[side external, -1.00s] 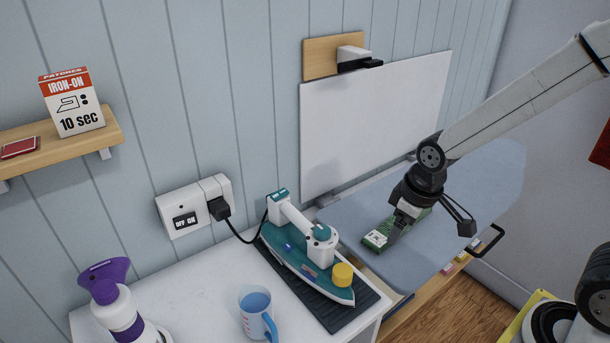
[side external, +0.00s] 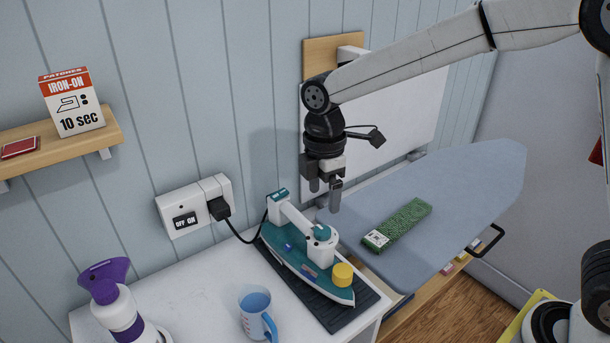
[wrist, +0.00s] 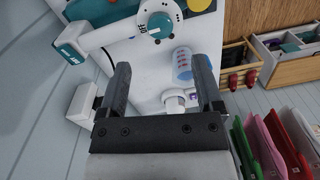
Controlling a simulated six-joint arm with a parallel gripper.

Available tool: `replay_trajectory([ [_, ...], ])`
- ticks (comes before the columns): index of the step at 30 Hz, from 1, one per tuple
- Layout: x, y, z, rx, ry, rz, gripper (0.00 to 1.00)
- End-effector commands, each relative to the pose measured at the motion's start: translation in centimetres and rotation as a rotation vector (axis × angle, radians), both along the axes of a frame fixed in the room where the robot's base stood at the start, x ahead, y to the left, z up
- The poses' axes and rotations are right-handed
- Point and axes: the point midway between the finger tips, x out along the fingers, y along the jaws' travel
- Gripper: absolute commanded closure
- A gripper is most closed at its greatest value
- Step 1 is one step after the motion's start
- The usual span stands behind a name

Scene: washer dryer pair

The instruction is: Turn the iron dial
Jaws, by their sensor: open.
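A white and teal iron (side external: 290,262) lies on a dark ribbed mat (side external: 352,317) on the white cabinet top. A teal-topped dial (side external: 322,233) sits at the front end of its handle, and a yellow cap (side external: 342,274) is near its tip. In the wrist view, the iron's handle (wrist: 110,33) crosses the top left, with the marked dial (wrist: 158,25) near top centre. My gripper (side external: 324,190) is open and empty, pointing down. It hangs above the iron, apart from it. Its two fingers (wrist: 163,75) frame the white top in the wrist view.
A plug and wall switch (side external: 187,212) feed the iron's cord. A blue measuring cup (side external: 256,312) and a purple spray bottle (side external: 118,307) stand on the cabinet. The ironing board (side external: 465,190), right, holds a green patterned piece (side external: 398,224).

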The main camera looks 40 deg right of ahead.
Motion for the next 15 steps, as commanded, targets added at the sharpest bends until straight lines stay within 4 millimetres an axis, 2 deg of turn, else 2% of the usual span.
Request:
replay_trajectory([
  [8,-0.1,0.0,-1.1,-0.001,0.001,-0.003,0.16],
  [15,-0.2,0.0,-3.8,-0.001,0.002,-0.003,0.16],
])
